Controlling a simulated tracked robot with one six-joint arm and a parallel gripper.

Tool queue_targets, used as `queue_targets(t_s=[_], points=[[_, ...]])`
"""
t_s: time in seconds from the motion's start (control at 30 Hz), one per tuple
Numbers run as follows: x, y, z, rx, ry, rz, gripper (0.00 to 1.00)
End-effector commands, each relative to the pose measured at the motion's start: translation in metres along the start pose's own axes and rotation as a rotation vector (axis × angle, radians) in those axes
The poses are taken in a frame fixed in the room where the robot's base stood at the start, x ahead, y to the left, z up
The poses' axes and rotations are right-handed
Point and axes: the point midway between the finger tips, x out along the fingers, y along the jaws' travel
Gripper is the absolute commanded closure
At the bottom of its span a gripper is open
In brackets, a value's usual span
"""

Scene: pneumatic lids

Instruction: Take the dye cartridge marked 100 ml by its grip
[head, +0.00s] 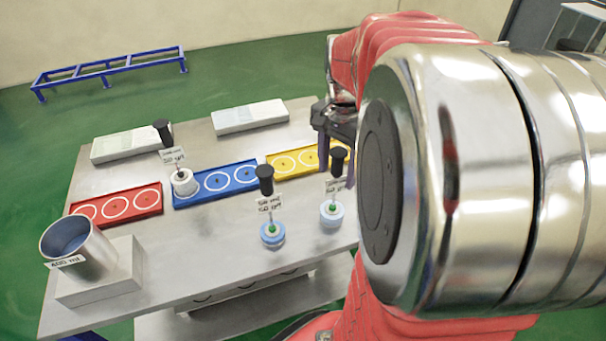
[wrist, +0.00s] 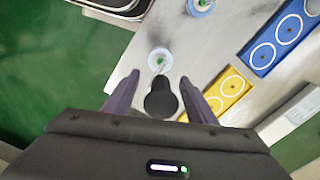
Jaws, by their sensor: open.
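Three dye cartridges with black grips on thin stems show in the head view. One with a light blue base (head: 331,214) stands at the right of the table, its black grip (head: 338,158) just below my gripper (head: 337,165). Another light blue one (head: 271,235) stands to its left. A white one (head: 184,183) stands at the left end of the blue tray. Their small labels are too blurred to read surely. In the wrist view my open gripper (wrist: 160,80) has one finger on each side of a black grip (wrist: 160,100), with gaps visible; its height relative to the fingertips is unclear.
Red (head: 117,206), blue (head: 216,184) and yellow (head: 294,162) ringed trays line the table. Two pale flat boxes lie behind. My arm hides the table's right side.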

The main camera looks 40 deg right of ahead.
Motion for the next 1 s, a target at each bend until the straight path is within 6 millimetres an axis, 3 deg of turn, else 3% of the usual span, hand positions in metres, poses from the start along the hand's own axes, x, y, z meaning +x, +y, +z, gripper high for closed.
queue_targets(t_s=[0.3, 0.87, 1.0], points=[[0.036, -0.001, 0.0, 0.0, -0.001, 0.001, 0.49], [0.037, -0.001, 0.0, 0.001, 0.0, 0.0, 0.49], [0.037, -0.001, 0.0, 0.001, 0.0, 0.0, 0.59]])
